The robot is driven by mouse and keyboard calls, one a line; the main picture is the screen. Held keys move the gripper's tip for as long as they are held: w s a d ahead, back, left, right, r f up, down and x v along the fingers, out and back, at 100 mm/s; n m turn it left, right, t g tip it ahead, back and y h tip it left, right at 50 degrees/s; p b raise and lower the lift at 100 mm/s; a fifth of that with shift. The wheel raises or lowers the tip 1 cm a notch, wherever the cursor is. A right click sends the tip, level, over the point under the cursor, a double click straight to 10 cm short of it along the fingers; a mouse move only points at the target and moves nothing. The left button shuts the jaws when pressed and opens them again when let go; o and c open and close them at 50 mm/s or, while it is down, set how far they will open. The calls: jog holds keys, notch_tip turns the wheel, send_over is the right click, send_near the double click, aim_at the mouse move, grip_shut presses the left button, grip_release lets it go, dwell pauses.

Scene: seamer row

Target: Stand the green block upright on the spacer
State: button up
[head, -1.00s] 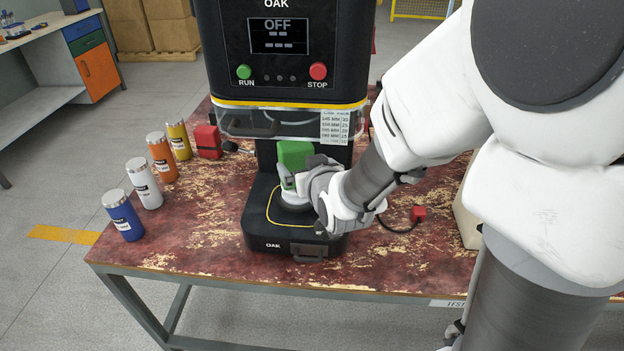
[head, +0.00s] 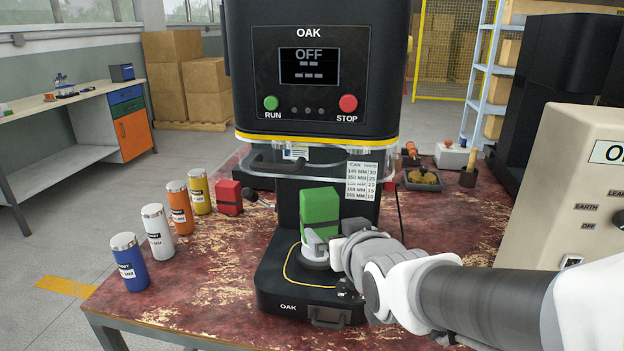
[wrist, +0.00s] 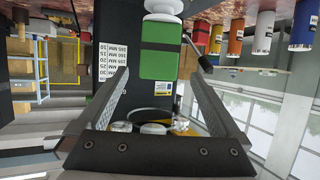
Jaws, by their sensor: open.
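The green block (head: 320,212) stands upright, its long side vertical, on the pale spacer (head: 316,252) at the machine's lower plate. In the wrist view, which is upside down, the green block (wrist: 160,52) shows ahead of the fingers, with the pale spacer (wrist: 163,6) at its foot. My gripper (head: 338,242) is at the block's lower right in the head view, partly hiding the spacer. In the wrist view my gripper (wrist: 160,74) is open, with a clear gap between each finger and the block.
The black machine's head (head: 310,80) and clear guard (head: 280,162) overhang the block closely. A red block (head: 228,197) and several cans, including a blue can (head: 129,262), stand to the left. A beige instrument box (head: 560,190) is at the right. The front left of the table is clear.

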jog(key=s+d+f+m+g+h, duration=0.1)
jog(key=s+d+g, duration=0.3)
jog(key=s, duration=0.5)
jog(key=s+d+f+m+g+h, duration=0.1)
jog(key=s+d+g, duration=0.2)
jog(key=s, duration=0.6)
jog(key=shift+s+d+g+h, duration=0.3)
jog(key=shift+d+g, duration=0.1)
jog(key=shift+d, duration=0.45)
notch_tip(320, 180, up, 20)
jog(key=p, duration=2)
jog(key=shift+r, duration=0.15)
jog(key=shift+a, duration=0.1)
